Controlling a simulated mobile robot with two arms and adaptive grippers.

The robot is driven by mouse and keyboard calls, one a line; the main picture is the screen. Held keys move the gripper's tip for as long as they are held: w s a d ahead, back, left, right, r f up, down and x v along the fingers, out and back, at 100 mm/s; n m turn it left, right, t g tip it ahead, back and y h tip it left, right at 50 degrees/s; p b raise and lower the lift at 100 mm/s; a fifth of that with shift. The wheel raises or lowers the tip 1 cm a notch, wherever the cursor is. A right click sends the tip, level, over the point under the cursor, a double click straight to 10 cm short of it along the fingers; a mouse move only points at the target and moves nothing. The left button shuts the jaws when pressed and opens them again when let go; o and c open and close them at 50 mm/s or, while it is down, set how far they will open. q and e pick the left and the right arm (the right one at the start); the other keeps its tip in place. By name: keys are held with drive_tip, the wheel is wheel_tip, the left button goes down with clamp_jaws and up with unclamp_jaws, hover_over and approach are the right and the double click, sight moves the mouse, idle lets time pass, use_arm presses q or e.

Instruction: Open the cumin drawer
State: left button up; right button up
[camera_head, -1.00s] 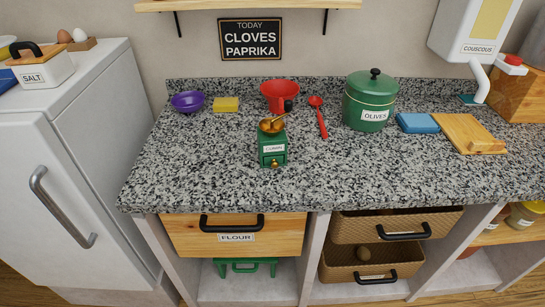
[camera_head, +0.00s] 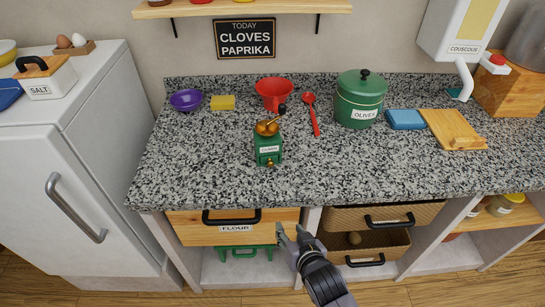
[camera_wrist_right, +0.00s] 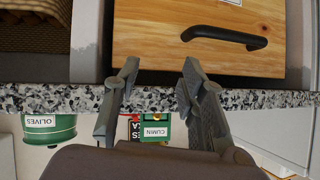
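The cumin drawer (camera_head: 269,150) is the small labelled green front low on a grinder (camera_head: 267,129) with a brass top and crank. The grinder stands upright on the speckled counter, and the drawer looks shut. Its brass knob (camera_head: 269,163) faces the counter's front edge. In the right wrist view the CUMIN label (camera_wrist_right: 155,132) shows upside down between my fingers, with the brass knob below it. My right gripper (camera_head: 290,231) is open and empty, in front of the cabinet and below the counter edge, apart from the grinder. It also shows in the right wrist view (camera_wrist_right: 158,75). My left gripper is out of view.
The counter edge (camera_head: 330,194) and the flour drawer (camera_head: 190,228) with its black handle lie near my right gripper. The counter before the grinder is clear.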

drive_tip(key=m+t+p, duration=0.1)
drive_tip(key=t, duration=0.1)
approach(271, 165)
drive_tip(key=p+x, duration=0.2)
drive_tip(key=x, duration=0.6)
drive_tip(key=shift+w, duration=0.3)
drive_tip(key=shift+c, duration=0.2)
clamp_jaws()
drive_tip(key=shift+f, duration=0.1)
